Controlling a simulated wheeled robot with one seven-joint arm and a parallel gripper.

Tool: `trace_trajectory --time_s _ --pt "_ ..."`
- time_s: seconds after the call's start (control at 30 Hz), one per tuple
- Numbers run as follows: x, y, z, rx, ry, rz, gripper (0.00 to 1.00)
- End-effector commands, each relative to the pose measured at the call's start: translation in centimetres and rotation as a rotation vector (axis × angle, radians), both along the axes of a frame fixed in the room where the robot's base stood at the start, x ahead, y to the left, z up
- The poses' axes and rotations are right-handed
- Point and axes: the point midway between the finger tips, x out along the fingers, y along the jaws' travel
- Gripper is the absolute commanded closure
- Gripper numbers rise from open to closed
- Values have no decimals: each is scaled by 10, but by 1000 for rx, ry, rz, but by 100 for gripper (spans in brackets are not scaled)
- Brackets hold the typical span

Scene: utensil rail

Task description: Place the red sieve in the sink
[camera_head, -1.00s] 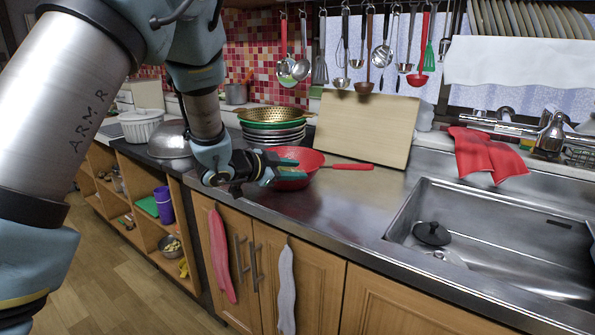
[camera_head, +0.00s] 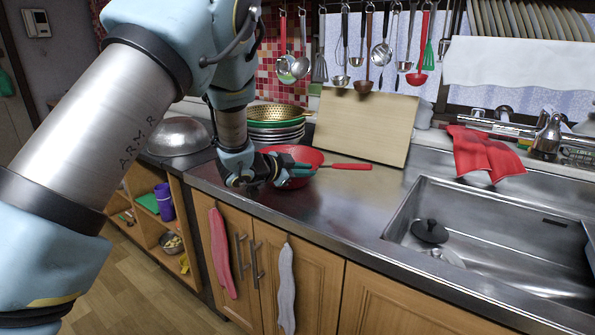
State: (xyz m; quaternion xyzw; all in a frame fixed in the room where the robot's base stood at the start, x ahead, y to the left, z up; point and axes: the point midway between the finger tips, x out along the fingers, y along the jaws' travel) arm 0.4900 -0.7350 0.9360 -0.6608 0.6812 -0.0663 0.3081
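The red sieve (camera_head: 309,156) sits on the steel counter, left of the sink, with its red handle (camera_head: 346,166) pointing right. My gripper (camera_head: 300,172) is at the left front side of the sieve's bowl, its fingers pointing right and overlapping the bowl in the picture. I cannot tell whether the fingers are open or closed on the rim. The steel sink (camera_head: 484,250) is at the right, with a dark round stopper or lid (camera_head: 430,232) inside its left part.
A stack of bowls and plates with a gold colander (camera_head: 277,113) stands behind the gripper. A wooden cutting board (camera_head: 366,127) leans behind the sieve. A red cloth (camera_head: 485,154) hangs at the sink's back edge. Utensils hang above. The counter between sieve and sink is clear.

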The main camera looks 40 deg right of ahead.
Motion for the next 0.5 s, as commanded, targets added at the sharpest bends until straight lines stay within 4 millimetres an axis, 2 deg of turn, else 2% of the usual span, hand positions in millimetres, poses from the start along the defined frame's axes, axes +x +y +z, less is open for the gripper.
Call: trace_trajectory --time_s 0.1,0.5 --pt "0 0 0 0 0 0 100" --pt "0 0 0 0 0 0 100"
